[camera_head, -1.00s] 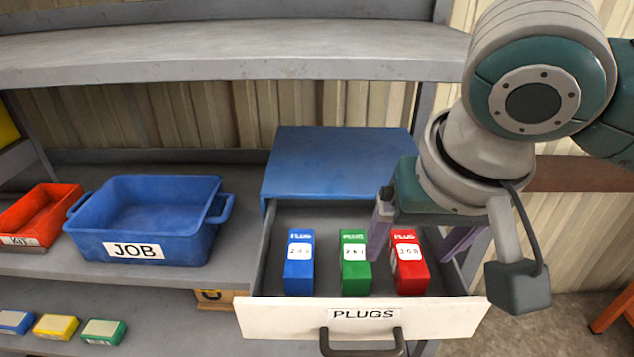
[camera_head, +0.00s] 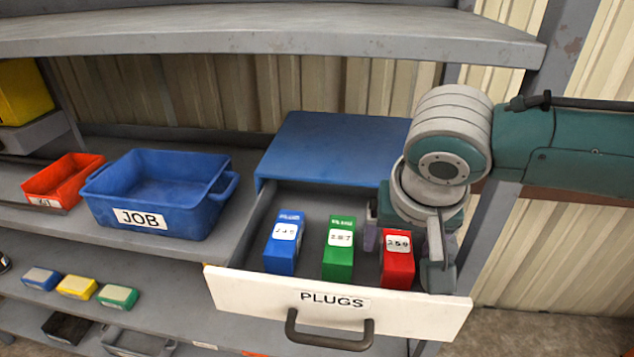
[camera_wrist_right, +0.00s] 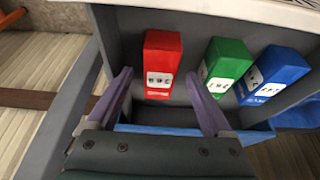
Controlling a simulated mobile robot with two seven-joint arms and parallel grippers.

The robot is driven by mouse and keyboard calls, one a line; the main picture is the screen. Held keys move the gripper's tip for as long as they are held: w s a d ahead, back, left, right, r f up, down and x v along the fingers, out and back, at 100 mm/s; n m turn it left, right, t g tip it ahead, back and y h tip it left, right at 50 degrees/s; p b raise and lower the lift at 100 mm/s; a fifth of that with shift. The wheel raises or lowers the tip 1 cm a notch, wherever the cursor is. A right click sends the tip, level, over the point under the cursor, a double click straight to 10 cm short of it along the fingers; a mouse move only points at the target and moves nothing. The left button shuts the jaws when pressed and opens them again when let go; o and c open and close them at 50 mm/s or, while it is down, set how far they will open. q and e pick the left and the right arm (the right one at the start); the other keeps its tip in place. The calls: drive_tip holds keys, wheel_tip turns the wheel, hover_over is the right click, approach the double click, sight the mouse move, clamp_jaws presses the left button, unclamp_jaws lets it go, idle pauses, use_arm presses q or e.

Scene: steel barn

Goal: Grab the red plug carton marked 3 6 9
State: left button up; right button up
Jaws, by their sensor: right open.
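The red plug carton (camera_head: 398,262) stands at the right of the open PLUGS drawer (camera_head: 335,300). Its white label carries three digits, too small to read surely. In the right wrist view the red carton (camera_wrist_right: 160,65) lies ahead, in line with the gap between my fingers. My right gripper (camera_head: 405,232) is open, low over the drawer behind the red carton, its fingers partly hidden by my own wrist. In the right wrist view its open fingers (camera_wrist_right: 158,82) hold nothing. I cannot tell whether they touch the carton. My left gripper is not in view.
A green carton (camera_head: 339,248) and a blue carton (camera_head: 284,243) stand left of the red one, with gaps between. The drawer's right wall is close to my gripper. A blue JOB bin (camera_head: 160,190) and a red bin (camera_head: 64,181) sit on the shelf at left.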

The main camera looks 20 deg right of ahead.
drive_tip(key=shift+x, duration=1.1)
drive_tip(key=shift+c, duration=0.3)
clamp_jaws()
